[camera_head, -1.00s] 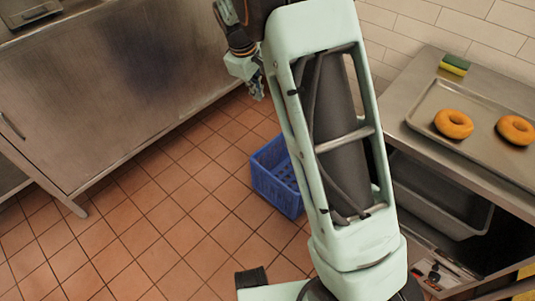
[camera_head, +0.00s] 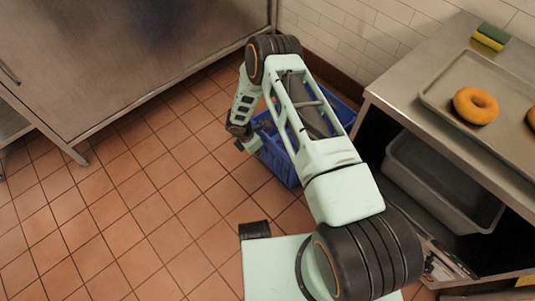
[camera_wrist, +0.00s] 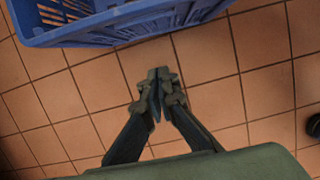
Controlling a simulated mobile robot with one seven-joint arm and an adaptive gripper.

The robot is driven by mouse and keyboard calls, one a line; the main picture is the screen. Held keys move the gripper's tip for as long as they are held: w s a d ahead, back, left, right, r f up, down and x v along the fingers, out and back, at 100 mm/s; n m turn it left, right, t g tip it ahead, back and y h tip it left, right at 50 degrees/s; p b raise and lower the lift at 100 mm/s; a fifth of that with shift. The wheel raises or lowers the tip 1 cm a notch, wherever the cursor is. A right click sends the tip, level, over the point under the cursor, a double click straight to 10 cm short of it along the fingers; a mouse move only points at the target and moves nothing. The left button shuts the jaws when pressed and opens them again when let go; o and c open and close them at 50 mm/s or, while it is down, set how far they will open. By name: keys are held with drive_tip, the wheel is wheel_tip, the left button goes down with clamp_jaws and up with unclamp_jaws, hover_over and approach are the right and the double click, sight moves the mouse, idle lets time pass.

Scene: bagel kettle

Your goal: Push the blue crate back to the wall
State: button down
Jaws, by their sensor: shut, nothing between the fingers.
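The blue crate (camera_head: 281,163) stands on the tiled floor between the steel cabinet and the right counter, partly hidden behind my arm. The white tiled wall (camera_head: 345,40) is behind it; the gap between them is hard to judge. In the wrist view the near side of the crate (camera_wrist: 125,22) fills the upper left. My gripper (camera_head: 245,146) is low, at the crate's left side in the head view. In the wrist view my gripper (camera_wrist: 158,76) is shut and empty, its tips pointing at the crate, with a strip of floor showing between them.
A steel cabinet (camera_head: 130,70) stands on the left. The right counter holds a tray (camera_head: 445,95) with bagels (camera_head: 475,105) and a sponge (camera_head: 490,36); a grey bin (camera_head: 440,190) sits below. The floor (camera_head: 140,220) at front left is clear.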

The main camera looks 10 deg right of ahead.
drive_tip(key=w+d+f+b, duration=0.3)
drive_tip(key=d+f+b, duration=0.2)
drive_tip(key=f, duration=0.4)
drive_tip(key=shift+w+d+f, duration=0.15)
drive_tip(key=shift+w+f, duration=0.1)
drive_tip(key=shift+f, duration=0.05)
